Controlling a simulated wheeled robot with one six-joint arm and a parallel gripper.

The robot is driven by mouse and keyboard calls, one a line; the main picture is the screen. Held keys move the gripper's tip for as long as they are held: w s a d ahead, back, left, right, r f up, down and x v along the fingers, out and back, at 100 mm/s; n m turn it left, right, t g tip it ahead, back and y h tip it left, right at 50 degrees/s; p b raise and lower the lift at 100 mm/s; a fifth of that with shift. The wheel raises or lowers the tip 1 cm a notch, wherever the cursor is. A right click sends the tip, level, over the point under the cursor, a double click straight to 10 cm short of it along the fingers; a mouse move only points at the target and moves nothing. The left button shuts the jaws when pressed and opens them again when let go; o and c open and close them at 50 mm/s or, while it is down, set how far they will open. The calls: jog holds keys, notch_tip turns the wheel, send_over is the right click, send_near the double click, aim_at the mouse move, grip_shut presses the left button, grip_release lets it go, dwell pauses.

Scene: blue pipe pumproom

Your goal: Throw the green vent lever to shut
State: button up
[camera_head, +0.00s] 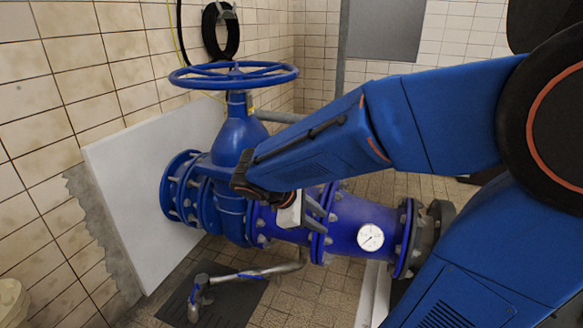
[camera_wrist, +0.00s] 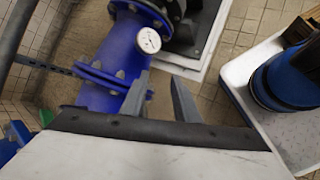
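My gripper (camera_head: 326,215) is in front of the blue pipe in the head view, just right of the big valve body. In the wrist view its two grey fingers (camera_wrist: 160,90) stand apart with nothing between them, over the floor beside the blue pipe. No green lever can be made out in the head view; my arm covers part of the pipe. In the wrist view a small green part (camera_wrist: 18,132) shows at the left edge, beside a blue piece. It is cut off, so I cannot tell whether it is the vent lever.
A blue valve with a large handwheel (camera_head: 234,75) stands by the tiled wall. A pressure gauge (camera_head: 370,237) sits on the blue pipe (camera_head: 345,215). A low pipe with a blue handle (camera_head: 250,274) lies near the floor. A white tray (camera_wrist: 240,70) holds a blue cylinder.

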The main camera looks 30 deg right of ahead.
jog(key=w+a+n+t+h, duration=0.2)
jog(key=w+n+h, duration=0.15)
jog(key=w, duration=0.45)
jog(key=w+a+f+n+t+h, duration=0.1)
jog(key=w+a+n+t+h, duration=0.15)
jog(key=w+n, duration=0.4)
jog(key=w+a+n+t+h, duration=0.2)
jog(key=w+n, duration=0.1)
jog(key=w, duration=0.6)
jog(key=x, duration=1.7)
jog(key=shift+w+a+r, duration=0.1)
jog(key=shift+w+r, duration=0.15)
jog(key=shift+r, duration=0.05)
grip_shut()
